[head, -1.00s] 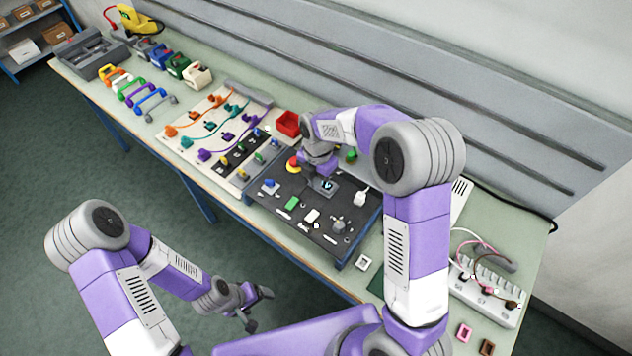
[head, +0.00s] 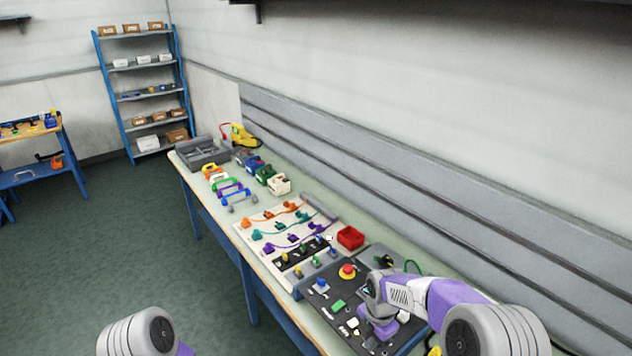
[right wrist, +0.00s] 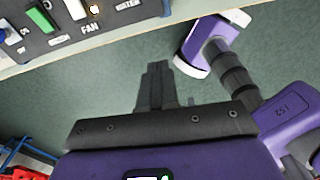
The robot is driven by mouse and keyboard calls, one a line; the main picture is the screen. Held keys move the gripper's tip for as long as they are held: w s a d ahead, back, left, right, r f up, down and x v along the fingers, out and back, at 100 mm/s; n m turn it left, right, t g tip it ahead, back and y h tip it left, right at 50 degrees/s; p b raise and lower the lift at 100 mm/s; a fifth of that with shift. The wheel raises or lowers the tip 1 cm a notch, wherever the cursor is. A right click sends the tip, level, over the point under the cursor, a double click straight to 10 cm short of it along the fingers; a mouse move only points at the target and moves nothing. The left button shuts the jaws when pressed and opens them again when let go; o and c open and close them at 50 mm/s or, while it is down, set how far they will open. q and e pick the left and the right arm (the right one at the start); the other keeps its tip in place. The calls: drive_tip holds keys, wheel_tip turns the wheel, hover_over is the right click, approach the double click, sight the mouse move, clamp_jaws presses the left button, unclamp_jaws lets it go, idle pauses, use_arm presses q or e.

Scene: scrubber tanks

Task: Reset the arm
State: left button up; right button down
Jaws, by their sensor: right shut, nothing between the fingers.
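My right arm comes in from the lower right of the head view. Its gripper (head: 374,338) is over or near the front right part of a dark control panel (head: 312,300); its height above it is hard to judge. In the right wrist view my right gripper's fingers (right wrist: 155,72) are together, empty, with green floor behind them. Only a grey joint and a bit of purple of my left arm (head: 145,332) show at the head view's lower left. My left gripper is outside the head view.
The panel carries a red button (head: 347,271) and a green switch (head: 338,304). A red bin (head: 350,237), a cable board (head: 248,232) and coloured handled blocks (head: 279,183) stand further along the bench. A wall runs behind. Floor (head: 130,230) is open on the left.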

wheel_tip(320, 180, down, 11)
drive_tip(key=a+m+y+b, duration=0.1)
drive_tip(key=m+b, duration=0.2)
drive_tip(key=m, duration=0.2)
use_arm(q)
wheel_tip(320, 180, down, 13)
drive_tip(key=w+b, duration=0.1)
drive_tip(key=b, duration=0.8)
drive_tip(key=shift+w, duration=0.25)
use_arm(e)
drive_tip(key=s+a+f+m+y, duration=0.2)
drive_tip(key=s+a+f+m, duration=0.1)
drive_tip(key=s+f+m, duration=1.6)
wheel_tip(320, 180, down, 3)
drive_tip(key=m, duration=0.3)
drive_tip(key=shift+s+a+f+m+t+y, duration=0.15)
drive_tip(key=shift+s+m+t+y, duration=0.15)
drive_tip(key=shift+t, duration=0.1)
